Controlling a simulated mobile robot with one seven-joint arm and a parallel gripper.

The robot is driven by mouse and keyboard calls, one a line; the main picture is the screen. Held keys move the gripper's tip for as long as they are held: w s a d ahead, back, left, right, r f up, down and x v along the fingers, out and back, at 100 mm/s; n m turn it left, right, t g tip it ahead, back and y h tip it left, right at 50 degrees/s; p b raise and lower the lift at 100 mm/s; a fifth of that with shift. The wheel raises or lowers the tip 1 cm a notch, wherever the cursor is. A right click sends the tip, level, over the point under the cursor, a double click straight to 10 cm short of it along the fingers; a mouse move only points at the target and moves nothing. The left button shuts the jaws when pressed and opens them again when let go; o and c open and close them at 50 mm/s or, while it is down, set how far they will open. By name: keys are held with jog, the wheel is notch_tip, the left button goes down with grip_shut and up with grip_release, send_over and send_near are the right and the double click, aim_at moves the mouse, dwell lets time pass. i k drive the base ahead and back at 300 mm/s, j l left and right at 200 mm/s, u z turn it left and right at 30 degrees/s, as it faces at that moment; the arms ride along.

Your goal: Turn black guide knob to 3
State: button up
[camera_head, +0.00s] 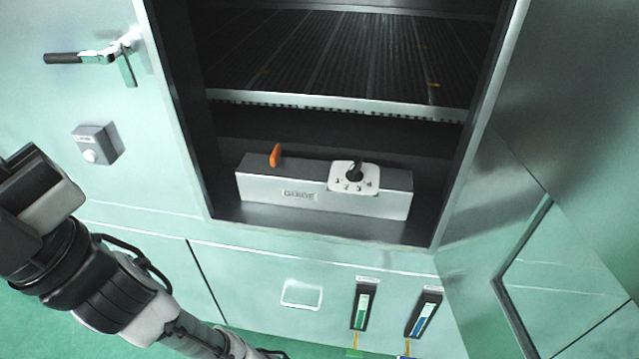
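The black guide knob (355,171) stands on a white dial plate (339,185) with small printed numbers. The plate is on the right part of a long silver box (250,190) inside an open cabinet. The knob's pointer is too small to read for certain. My gripper (30,185) is at the far left edge of the view, outside the cabinet and well apart from the knob. Its fingers are not clearly shown, so I cannot tell whether it is open or shut.
An orange lever (275,155) stands on the box, left of the knob. A ribbed dark rack (340,55) lies above and behind. The cabinet's side walls and open door (560,180) bound the opening. A handle (85,57) and a grey button box (97,144) project at left.

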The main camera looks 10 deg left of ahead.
aim_at(353, 174)
jog(key=i+j+u, duration=0.15)
jog(key=j, duration=0.3)
jog(key=i+j+u, duration=0.1)
jog(key=j, duration=0.3)
jog(key=i+j+u, duration=0.15)
jog(key=j, duration=0.25)
